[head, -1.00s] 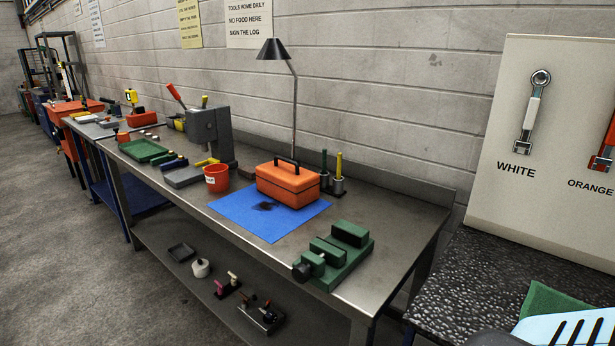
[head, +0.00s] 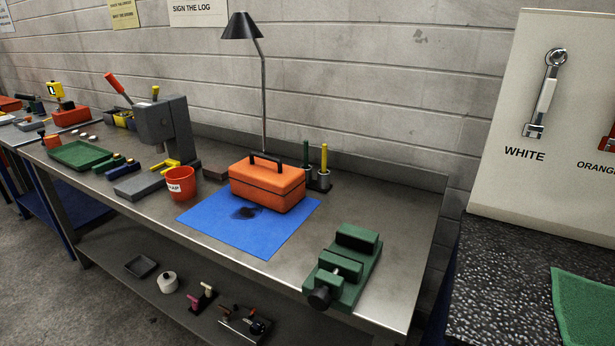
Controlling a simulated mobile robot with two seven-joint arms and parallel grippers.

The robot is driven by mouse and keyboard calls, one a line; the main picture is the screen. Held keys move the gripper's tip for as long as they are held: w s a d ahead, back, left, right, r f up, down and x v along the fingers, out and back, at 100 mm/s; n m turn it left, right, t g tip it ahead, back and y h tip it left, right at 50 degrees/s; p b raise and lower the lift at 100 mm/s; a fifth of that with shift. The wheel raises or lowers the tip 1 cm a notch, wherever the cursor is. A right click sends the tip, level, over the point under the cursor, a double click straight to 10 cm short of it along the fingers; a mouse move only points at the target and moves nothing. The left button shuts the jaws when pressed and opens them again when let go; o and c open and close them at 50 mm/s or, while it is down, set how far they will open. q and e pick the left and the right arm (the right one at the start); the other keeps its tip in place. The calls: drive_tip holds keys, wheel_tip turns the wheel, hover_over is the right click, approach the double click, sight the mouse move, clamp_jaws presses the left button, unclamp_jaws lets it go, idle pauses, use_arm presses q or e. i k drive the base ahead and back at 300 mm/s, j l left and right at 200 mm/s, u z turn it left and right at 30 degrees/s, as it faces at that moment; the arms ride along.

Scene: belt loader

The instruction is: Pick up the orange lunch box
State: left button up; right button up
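The orange lunch box (head: 267,188) sits upright on a blue mat (head: 208,222) on the steel workbench. It has a dark band around its middle and a black handle on top, which stands up. A dark stain lies on the mat in front of the box. Neither of my grippers shows in the head view.
A green vise (head: 343,268) stands right of the mat, near the bench's (head: 390,287) front edge. A red cup (head: 180,186) is left of the box. A lamp (head: 263,80) and pen holders (head: 319,179) stand behind it. A grey press (head: 168,130) is further left.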

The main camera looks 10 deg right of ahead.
sight(263, 179)
drive_tip(key=i+j+z, duration=0.15)
drive_tip(key=z, duration=0.2)
drive_tip(key=i+j+z, duration=0.15)
drive_tip(key=z, duration=0.25)
drive_tip(key=i+j+z, duration=0.1)
drive_tip(key=j+z, duration=0.25)
drive_tip(key=i+j+z, duration=0.1)
drive_tip(key=z, duration=0.15)
drive_tip(key=i+j+z, duration=0.1)
drive_tip(key=j+z, duration=0.15)
